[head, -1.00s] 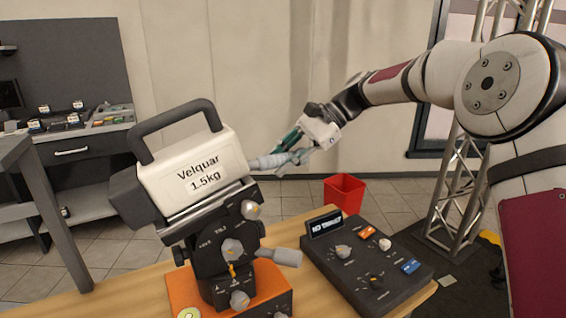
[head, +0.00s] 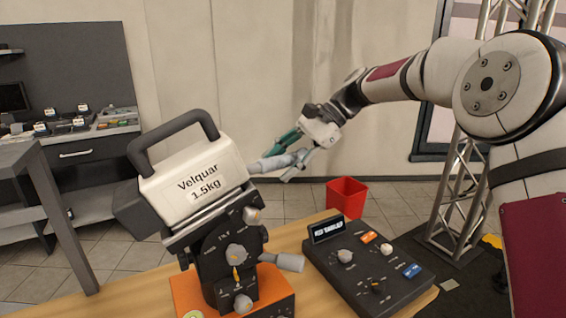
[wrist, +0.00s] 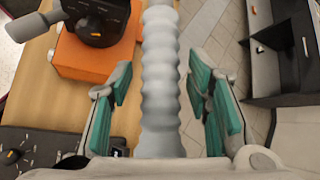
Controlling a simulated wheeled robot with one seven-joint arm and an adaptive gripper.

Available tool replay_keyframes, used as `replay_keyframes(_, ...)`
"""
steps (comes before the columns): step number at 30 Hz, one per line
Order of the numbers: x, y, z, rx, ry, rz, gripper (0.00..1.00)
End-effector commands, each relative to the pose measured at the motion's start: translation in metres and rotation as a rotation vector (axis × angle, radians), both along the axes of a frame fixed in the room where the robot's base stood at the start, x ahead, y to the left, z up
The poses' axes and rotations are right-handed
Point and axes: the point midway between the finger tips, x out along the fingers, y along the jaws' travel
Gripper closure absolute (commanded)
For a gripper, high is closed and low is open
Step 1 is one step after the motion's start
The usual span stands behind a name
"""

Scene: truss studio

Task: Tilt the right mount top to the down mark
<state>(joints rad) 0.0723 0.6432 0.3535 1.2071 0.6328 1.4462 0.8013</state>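One mount (head: 229,264) with a black tilting head stands on an orange base (head: 272,280). A white block labelled "Velquar 1.5kg" (head: 200,182) sits tilted on its top, right side higher. A grey ribbed handle (head: 266,164) sticks out right from behind the block and fills the middle of the wrist view (wrist: 160,80). My gripper (head: 287,155) is at this handle. Its teal-padded fingers (wrist: 163,100) stand on both sides of the handle, with visible gaps. Where the handle joins the head is hidden. The mark lettering is too small to read.
A second, short grey handle (head: 284,261) juts right from the mount, low down. A black control box (head: 368,272) with knobs and a small display stands right on the wooden table (head: 130,292). A red bin (head: 346,197) is behind. A truss (head: 458,195) stands right.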

Motion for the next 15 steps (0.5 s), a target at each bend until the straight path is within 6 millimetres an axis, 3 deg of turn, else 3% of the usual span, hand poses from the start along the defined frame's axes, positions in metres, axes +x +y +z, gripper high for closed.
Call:
replay_keyframes(8,0.001,-0.001,0.001,0.0,0.0,-0.001,0.55)
replay_keyframes(15,0.009,-0.024,0.022,0.001,-0.002,-0.004,0.55)
